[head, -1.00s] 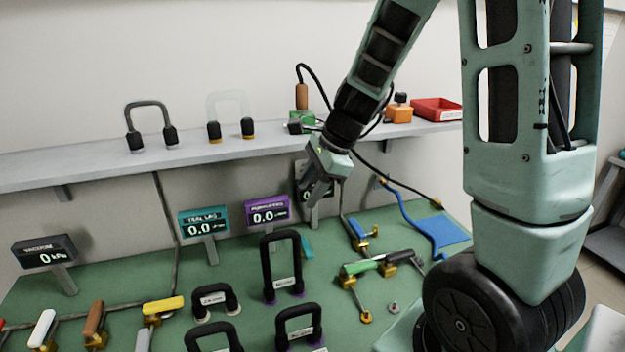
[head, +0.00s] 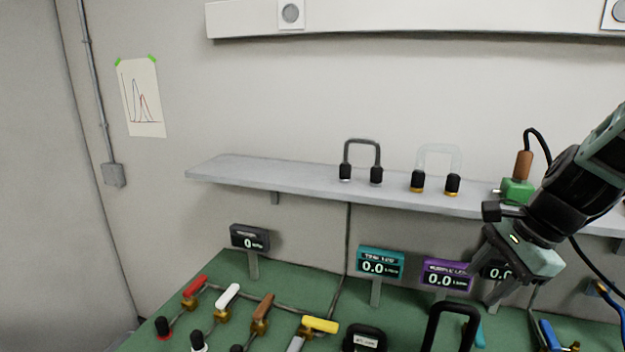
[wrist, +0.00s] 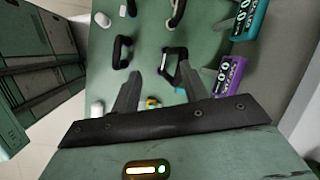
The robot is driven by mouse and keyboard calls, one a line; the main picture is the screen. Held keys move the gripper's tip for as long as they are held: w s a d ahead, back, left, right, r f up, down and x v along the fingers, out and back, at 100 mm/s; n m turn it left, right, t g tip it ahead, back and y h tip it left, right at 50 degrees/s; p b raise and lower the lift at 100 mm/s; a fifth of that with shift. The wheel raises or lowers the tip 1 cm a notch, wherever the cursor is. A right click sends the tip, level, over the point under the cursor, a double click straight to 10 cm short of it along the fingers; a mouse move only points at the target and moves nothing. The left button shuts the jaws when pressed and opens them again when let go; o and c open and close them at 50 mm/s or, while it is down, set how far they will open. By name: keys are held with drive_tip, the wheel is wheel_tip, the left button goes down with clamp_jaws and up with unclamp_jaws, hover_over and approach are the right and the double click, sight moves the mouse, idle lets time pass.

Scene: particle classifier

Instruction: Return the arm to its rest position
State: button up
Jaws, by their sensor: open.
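My gripper (head: 490,258) is at the right of the head view, raised in front of the shelf edge and above the green bench. It points down and to the left. In the wrist view its two fingers (wrist: 160,90) are spread apart with nothing between them. Below the fingers the wrist view shows the bench top (wrist: 145,60) with dark handles on it. In the head view the purple display (head: 447,275) is just left of the fingers, and another display behind them is partly hidden.
The grey shelf (head: 280,178) holds two U-shaped handles and a green block (head: 517,192) with a brown-handled tool. A teal display (head: 380,263), a dark display (head: 249,238) and several valve levers stand on the bench. A black loop handle (head: 450,310) rises near my gripper.

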drive_tip(key=s+a+f+n+g+h+b, duration=0.1)
drive_tip(key=s+a+f+n+g+h, duration=0.1)
drive_tip(key=s+a+n, duration=1.6)
drive_tip(key=n+h, duration=0.1)
drive_tip(key=n, duration=0.5)
drive_tip(key=shift+s+n+g, duration=0.3)
drive_tip(key=shift+s+n, duration=0.05)
drive_tip(key=shift+n, duration=0.05)
drive_tip(key=shift+d, duration=0.15)
